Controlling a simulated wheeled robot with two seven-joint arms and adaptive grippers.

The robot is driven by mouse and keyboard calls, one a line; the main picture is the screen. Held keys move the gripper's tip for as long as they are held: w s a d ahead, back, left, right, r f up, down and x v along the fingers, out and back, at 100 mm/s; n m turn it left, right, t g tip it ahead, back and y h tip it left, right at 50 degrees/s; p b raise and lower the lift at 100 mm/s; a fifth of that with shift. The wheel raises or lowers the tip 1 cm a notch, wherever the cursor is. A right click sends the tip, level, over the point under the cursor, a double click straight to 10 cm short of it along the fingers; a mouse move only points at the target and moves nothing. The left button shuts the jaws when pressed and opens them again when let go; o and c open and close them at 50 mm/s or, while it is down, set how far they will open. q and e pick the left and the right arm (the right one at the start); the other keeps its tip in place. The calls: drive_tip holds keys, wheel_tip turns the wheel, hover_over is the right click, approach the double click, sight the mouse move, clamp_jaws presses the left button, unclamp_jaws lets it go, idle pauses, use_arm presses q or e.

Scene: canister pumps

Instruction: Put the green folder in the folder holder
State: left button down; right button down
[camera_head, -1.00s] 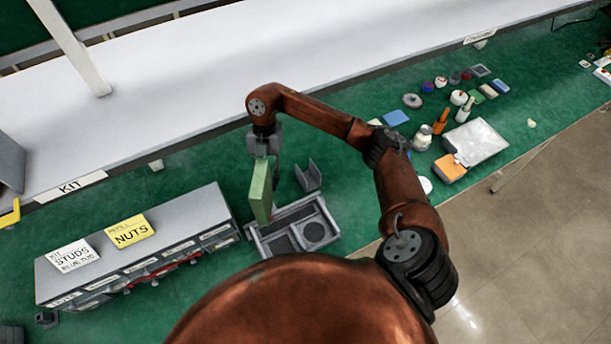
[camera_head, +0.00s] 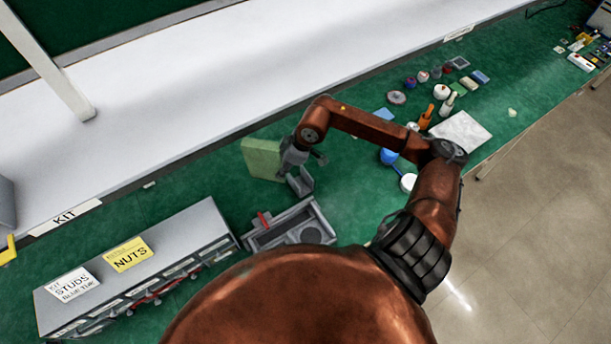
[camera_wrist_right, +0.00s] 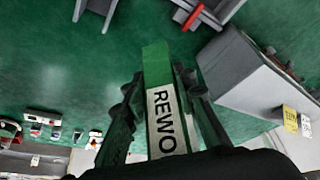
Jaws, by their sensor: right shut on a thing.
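The green folder (camera_head: 262,158) is held by my right gripper (camera_head: 285,160), left of the wrist, with its broad pale-green face towards the head camera. In the right wrist view the folder (camera_wrist_right: 156,62) shows edge-on between the two fingers of the right gripper (camera_wrist_right: 160,88), its white label reading "REWO". The gripper is shut on it. The grey folder holder (camera_head: 301,183) stands on the green bench just below the gripper, partly hidden by it. What looks like the holder (camera_wrist_right: 96,10) is at the top left in the wrist view, apart from the folder. My left gripper is not seen.
A grey compartment tray (camera_head: 318,212) with a red part (camera_head: 263,221) is in front of the holder. A grey drawer unit (camera_head: 190,232) with signs stands at left. Bottles and small parts lie to the right, including an orange bottle (camera_head: 426,116).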

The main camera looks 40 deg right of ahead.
drive_tip(key=d+f+p, duration=0.1)
drive_tip(key=d+f, duration=0.3)
drive_tip(key=d+f+p, duration=0.1)
drive_tip(key=d+f, duration=0.3)
drive_tip(key=d, duration=0.1)
drive_tip(key=d+f, duration=0.4)
drive_tip(key=f, duration=0.1)
drive_tip(key=shift+w+d+p, duration=0.3)
drive_tip(key=shift+d+p, duration=0.1)
drive_tip(key=shift+f, duration=0.5)
drive_tip(key=c, duration=1.6)
unclamp_jaws()
